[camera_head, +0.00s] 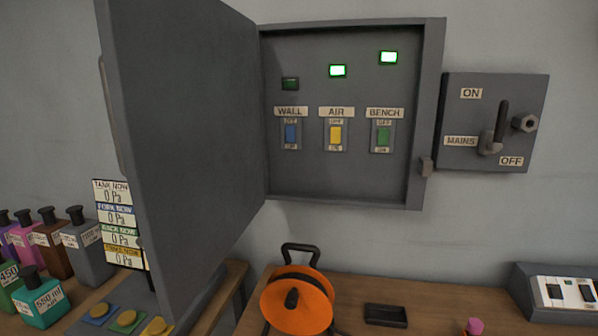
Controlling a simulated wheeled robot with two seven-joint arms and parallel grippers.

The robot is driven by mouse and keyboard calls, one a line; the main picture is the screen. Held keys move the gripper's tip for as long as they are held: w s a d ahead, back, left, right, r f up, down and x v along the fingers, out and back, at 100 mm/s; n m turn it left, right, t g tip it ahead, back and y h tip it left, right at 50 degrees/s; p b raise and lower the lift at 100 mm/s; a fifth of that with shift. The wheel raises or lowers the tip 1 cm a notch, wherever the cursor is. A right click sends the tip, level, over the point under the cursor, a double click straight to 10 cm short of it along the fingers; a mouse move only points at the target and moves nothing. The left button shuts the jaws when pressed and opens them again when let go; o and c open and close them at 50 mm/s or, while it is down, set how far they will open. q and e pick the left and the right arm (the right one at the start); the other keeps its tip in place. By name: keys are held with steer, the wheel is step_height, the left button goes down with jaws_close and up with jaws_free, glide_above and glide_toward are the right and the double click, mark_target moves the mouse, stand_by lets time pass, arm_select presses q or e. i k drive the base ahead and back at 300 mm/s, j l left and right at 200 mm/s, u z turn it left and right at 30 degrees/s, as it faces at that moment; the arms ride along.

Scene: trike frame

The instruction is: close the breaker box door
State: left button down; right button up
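The grey breaker box (433,110) is mounted on the wall at the upper middle. Its door (195,130) is hinged on the left edge and stands wide open, swung out toward me. A handle (111,115) shows along the door's free left edge. Inside the box are a blue WALL switch (291,134), a yellow AIR switch (335,135) and a green BENCH switch (383,136). The lamps above AIR and BENCH are lit green; the WALL lamp is dark. A small catch (426,167) sits on the box's right side. Neither of my grippers is in view.
A MAINS lever box (460,100) is right of the breaker box. Below, a wooden bench (360,290) holds an orange reel (298,302), a black tray (386,316) and a switch panel (566,290). Several bottles (85,250) and a readout sign (119,225) stand at left.

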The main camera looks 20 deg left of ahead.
mark_target(179, 78)
steer(key=j, duration=0.95)
steer(key=k+j, duration=0.1)
steer(key=j, duration=0.8)
steer(key=i+z, duration=0.05)
